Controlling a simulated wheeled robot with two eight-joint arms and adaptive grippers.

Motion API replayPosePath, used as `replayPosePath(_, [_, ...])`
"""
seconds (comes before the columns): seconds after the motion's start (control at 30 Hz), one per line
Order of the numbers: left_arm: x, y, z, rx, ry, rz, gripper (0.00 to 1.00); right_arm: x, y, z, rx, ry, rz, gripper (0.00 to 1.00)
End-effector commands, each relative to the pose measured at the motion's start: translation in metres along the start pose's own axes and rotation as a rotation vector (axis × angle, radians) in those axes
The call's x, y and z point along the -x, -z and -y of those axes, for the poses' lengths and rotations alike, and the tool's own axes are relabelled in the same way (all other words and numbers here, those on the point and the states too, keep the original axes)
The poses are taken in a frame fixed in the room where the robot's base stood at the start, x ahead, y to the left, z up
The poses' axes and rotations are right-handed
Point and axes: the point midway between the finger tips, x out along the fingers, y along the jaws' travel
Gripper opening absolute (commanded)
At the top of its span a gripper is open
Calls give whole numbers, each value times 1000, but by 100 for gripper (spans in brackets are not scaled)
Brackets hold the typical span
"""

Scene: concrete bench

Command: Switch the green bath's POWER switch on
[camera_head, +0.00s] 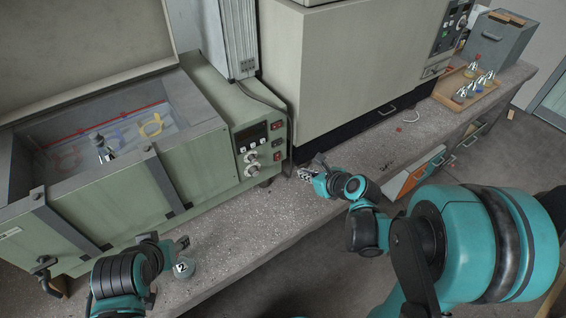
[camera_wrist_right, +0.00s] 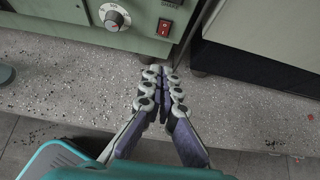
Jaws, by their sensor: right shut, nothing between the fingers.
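The green bath (camera_head: 215,180) stands on the left of the bench, lid raised, with a control panel (camera_head: 262,150) at its right end. The panel has a dark display, two knobs and red switches (camera_head: 277,157) in a column on its right edge. In the right wrist view, a red rocker switch (camera_wrist_right: 165,28) sits beside a knob (camera_wrist_right: 114,17). My right gripper (camera_head: 304,174) is shut and empty, in front of the panel's lower right corner, apart from the switches. My left gripper (camera_head: 182,243) is near the bath's front; its jaw opening is unclear.
A large beige oven (camera_head: 350,65) stands right of the bath. A wooden tray (camera_head: 447,94) of flasks and a grey box (camera_head: 498,40) are farther right. The bench front is mostly clear.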

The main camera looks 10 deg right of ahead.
Motion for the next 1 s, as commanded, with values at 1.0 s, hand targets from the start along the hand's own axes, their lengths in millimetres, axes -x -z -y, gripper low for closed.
replayPosePath(1.0, [-32, -23, 0, 0, 0, 0, 48, -110, -2, -1, -10, -2, 1, 0])
